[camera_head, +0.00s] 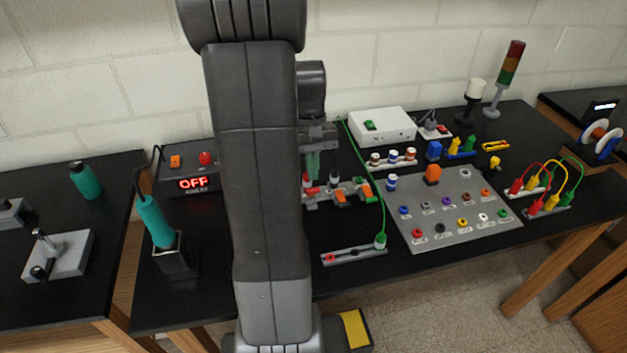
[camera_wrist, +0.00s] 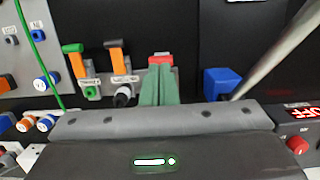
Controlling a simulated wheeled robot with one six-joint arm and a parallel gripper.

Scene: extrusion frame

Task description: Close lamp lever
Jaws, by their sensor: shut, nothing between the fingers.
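A row of levers stands on the bench. In the wrist view there are two orange-handled levers, one left (camera_wrist: 73,48) and one middle (camera_wrist: 117,44), and a red-topped lever (camera_wrist: 161,58) at the right. The labels are too small to read, so I cannot tell which is the lamp lever. My gripper (camera_wrist: 160,68) has its green fingers together with nothing between them. The tips are right at the red-topped lever and hide much of it; contact cannot be told. In the head view my gripper (camera_head: 313,177) is above the left end of the lever row, near the red part (camera_head: 307,181).
A box with a red OFF display (camera_head: 195,183) stands left, beside a teal-handled tool (camera_head: 155,220) in a holder. A grey panel of coloured sockets (camera_head: 450,238) and a green cable (camera_head: 357,160) lie right. A white box (camera_head: 382,128) stands behind.

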